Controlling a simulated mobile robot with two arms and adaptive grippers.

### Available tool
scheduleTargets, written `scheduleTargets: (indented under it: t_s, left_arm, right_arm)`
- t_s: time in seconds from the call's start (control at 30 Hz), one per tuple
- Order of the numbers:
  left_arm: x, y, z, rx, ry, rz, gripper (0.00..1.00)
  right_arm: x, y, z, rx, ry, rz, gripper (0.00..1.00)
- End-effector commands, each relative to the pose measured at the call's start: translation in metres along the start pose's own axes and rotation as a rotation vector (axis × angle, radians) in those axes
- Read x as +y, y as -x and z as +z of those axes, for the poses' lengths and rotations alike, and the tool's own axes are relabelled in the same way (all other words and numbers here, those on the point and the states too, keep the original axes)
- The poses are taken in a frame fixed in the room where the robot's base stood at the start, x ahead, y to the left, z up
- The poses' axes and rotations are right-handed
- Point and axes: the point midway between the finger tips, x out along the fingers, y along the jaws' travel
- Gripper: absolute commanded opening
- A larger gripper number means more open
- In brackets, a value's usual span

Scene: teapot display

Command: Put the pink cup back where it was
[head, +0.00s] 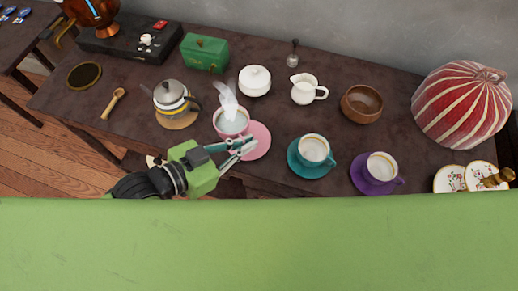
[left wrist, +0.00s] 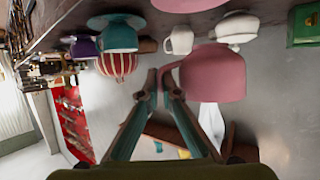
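The pink cup (head: 231,124) holds a pale, steaming drink and is upright in the head view, up and left of the pink saucer (head: 261,143). My left gripper (head: 246,147) is in front of the cup. In the left wrist view, which is upside down, the fingers of my left gripper (left wrist: 159,78) close together at the handle of the pink cup (left wrist: 222,76). The cup hangs clear of the pink saucer (left wrist: 188,4) there. The handle's exact contact is partly hidden by the fingers. My right gripper is not in view.
A teapot (head: 170,98) stands left of the cup. A teal cup (head: 314,149) and a purple-saucered cup (head: 381,167) stand to the right. A sugar bowl (head: 255,82), creamer (head: 304,90) and wooden bowl (head: 361,104) are behind. A green surface (head: 260,245) fills the foreground.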

Motion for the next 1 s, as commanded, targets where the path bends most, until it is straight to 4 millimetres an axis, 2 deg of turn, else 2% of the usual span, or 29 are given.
scheduleTargets:
  t_s: [0.03, 0.2, 0.47, 0.67, 1.0]
  left_arm:
    - [0.002, -0.012, 0.005, 0.002, 0.002, 0.000, 0.00]
    - [0.005, -0.037, 0.020, 0.001, 0.001, 0.000, 0.00]
    - [0.008, -0.056, 0.032, 0.000, 0.001, 0.001, 0.00]
    - [0.007, -0.063, 0.055, -0.001, -0.001, -0.001, 0.00]
    - [0.007, -0.064, 0.059, 0.000, -0.001, -0.001, 0.00]
  right_arm:
    - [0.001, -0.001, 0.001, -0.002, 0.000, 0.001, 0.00]
    - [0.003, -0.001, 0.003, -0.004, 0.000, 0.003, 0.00]
    - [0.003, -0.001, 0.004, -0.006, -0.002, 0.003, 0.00]
    - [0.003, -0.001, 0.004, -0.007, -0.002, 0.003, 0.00]
    - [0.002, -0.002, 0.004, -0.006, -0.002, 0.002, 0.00]
